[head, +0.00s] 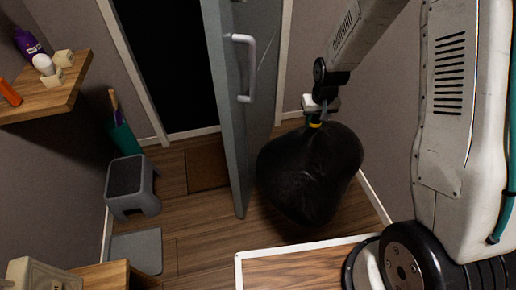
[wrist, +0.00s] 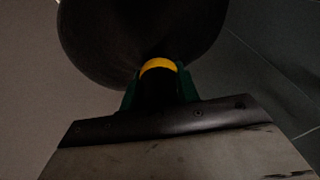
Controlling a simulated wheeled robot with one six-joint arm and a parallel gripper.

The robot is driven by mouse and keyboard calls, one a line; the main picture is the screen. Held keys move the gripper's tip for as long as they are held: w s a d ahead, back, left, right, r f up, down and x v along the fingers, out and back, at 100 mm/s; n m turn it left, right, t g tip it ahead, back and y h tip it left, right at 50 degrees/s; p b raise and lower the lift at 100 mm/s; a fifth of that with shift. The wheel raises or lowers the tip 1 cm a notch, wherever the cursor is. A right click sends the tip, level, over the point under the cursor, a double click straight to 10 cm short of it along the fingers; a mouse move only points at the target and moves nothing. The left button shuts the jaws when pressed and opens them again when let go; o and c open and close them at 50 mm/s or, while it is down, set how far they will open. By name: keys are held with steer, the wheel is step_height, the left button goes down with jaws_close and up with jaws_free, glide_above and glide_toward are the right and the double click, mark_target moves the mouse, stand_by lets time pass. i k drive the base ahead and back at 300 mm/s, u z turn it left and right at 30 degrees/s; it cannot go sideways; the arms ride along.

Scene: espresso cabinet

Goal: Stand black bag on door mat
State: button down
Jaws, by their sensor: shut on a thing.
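The black bag (head: 310,175) is a full, shiny sack with a yellow tie at its neck, right of the open door. My gripper (head: 316,119) is shut on its neck from above. In the wrist view, my gripper (wrist: 159,80) has its green fingers at the yellow tie, with the dark bag (wrist: 140,30) filling the top. The bag hangs upright, seemingly above the floor, though its underside is in shadow. The door mat (head: 206,170), a brown rectangle, lies bare before the dark doorway, left of the door and apart from the bag.
A grey step stool (head: 131,185) and a teal holder (head: 123,138) stand left of the mat. A grey square (head: 136,250) lies nearer. A wooden shelf (head: 50,95) juts from the left wall.

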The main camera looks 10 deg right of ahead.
mark_target(213, 163)
steer(key=k, duration=0.95)
steer(key=u, duration=0.95)
steer(key=i, duration=2.1)
steer(key=z, duration=0.15)
